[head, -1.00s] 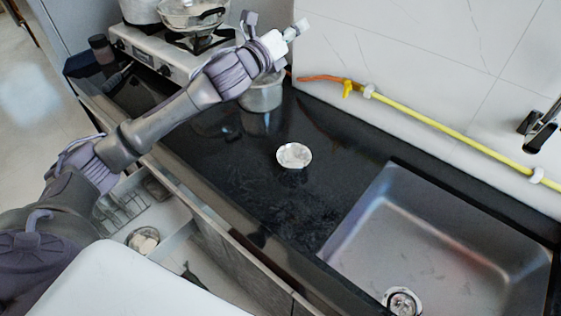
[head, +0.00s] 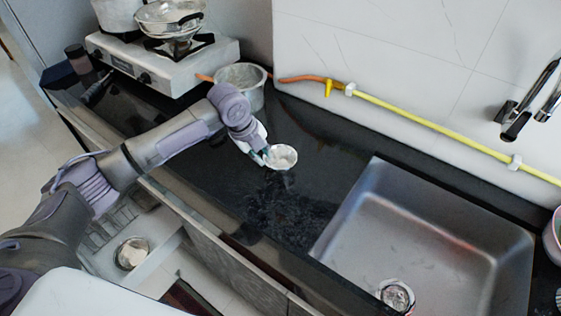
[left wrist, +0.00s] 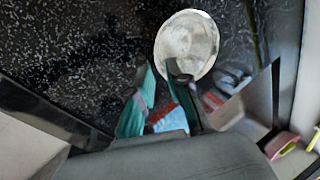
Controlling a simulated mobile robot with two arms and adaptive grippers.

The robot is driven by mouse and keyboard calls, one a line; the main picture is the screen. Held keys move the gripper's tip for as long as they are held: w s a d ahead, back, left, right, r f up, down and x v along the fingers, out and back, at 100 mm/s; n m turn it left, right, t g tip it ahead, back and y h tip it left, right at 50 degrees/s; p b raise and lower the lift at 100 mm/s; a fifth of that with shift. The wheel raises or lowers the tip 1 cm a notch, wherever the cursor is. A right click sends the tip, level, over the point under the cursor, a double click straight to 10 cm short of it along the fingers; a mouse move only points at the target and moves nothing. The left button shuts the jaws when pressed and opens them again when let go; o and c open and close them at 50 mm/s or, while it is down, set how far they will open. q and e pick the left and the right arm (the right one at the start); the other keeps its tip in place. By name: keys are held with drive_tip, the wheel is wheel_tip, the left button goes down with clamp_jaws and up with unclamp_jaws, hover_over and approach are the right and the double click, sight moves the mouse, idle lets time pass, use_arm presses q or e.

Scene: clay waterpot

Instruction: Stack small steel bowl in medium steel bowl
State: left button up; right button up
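A shiny steel bowl (head: 283,157) sits on the black counter between the stove and the sink. It also shows in the left wrist view (left wrist: 188,42). A second steel bowl (head: 132,253) lies in the open drawer below the counter. I cannot tell which is small and which is medium. My left gripper (head: 264,155) is at the left rim of the counter bowl. In the left wrist view its teal fingers (left wrist: 163,82) are apart, with one tip overlapping the bowl's near rim; I cannot tell whether it touches. My right gripper is not in view.
A steel pot (head: 240,88) stands by the wall, right of the stove (head: 150,60). The sink (head: 430,235) opens on the right, and a yellow hose (head: 430,125) runs along the wall. The drawer (head: 160,265) stands open below. Counter between bowl and sink is clear.

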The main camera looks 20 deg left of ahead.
sight(267, 163)
use_arm(q)
drive_tip(key=p+x, duration=0.1)
drive_tip(key=x, duration=0.5)
drive_tip(key=shift+d+f, duration=0.1)
drive_tip(key=shift+f, duration=0.15)
drive_tip(key=shift+c, duration=0.3)
clamp_jaws()
